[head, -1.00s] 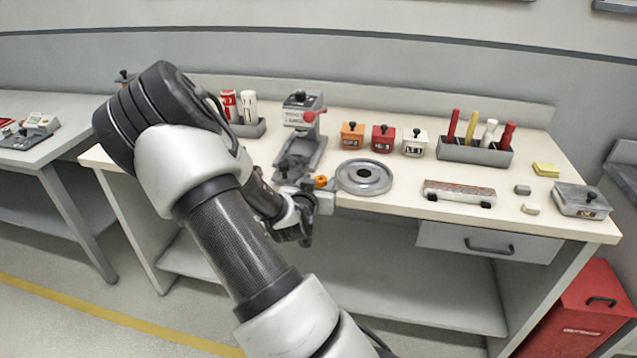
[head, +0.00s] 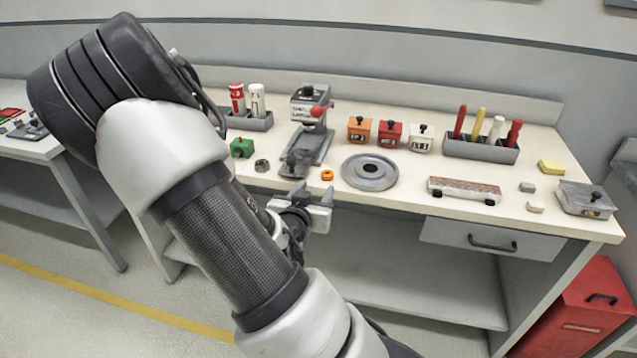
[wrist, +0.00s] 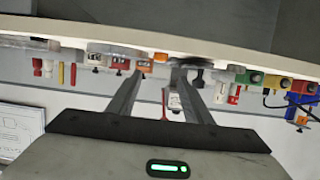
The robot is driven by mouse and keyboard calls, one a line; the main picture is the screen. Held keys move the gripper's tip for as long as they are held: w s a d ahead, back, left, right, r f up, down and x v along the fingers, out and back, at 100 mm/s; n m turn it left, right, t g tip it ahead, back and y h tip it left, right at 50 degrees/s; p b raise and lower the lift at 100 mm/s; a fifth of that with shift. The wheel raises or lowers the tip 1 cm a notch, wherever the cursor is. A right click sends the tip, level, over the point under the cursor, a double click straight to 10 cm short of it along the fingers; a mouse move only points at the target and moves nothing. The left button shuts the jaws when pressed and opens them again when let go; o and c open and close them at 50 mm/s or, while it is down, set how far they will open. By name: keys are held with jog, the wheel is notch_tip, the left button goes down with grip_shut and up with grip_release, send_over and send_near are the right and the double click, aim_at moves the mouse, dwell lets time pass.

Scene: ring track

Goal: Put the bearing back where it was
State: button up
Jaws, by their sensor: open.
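A small orange ring (head: 327,175) lies flat on the bench top, between the grey press (head: 306,130) and the round grey disc (head: 370,172). A small dark grey ring-like part (head: 262,165) lies left of the press. I cannot tell for certain which of the two is the bearing. My gripper (head: 313,192) is open and empty, just in front of the bench's front edge, apart from the orange ring. In the wrist view the two fingers (wrist: 160,82) stand apart with nothing held between them; that view looks upside down along the bench edge.
A green block (head: 242,148) and a rack with red and white cylinders (head: 248,122) stand left of the press. Orange, red and white boxes (head: 390,135), a tool rack (head: 480,148) and a patterned bar (head: 464,190) stand to the right. The bench front is clear near the disc.

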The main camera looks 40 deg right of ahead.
jog(key=a+r+n+y, duration=0.1)
jog(key=a+r+y, duration=0.1)
jog(key=a+y, duration=0.35)
jog(key=s+a+r+n+g+y, duration=0.1)
jog(key=a+r+n+y, duration=0.15)
jog(key=a, duration=0.55)
jog(key=a+r+y, duration=0.3)
jog(key=a, duration=0.3)
jog(key=s+a+r+n+g, duration=0.1)
jog(key=s+a+r+n, duration=0.1)
jog(key=s+r, duration=0.3)
jog(key=s+a+r+n+g, duration=0.1)
jog(key=s+r+n, duration=0.3)
jog(key=s, duration=0.8)
jog(key=shift+a+r+g, duration=0.35)
jog(key=shift+r+g, duration=0.15)
jog(key=shift+r, duration=0.05)
jog(key=shift+s+n, duration=0.1)
jog(key=shift+n, duration=0.15)
notch_tip(320, 180, up, 17)
jog(key=p, duration=1.7)
jog(key=shift+r, duration=0.2)
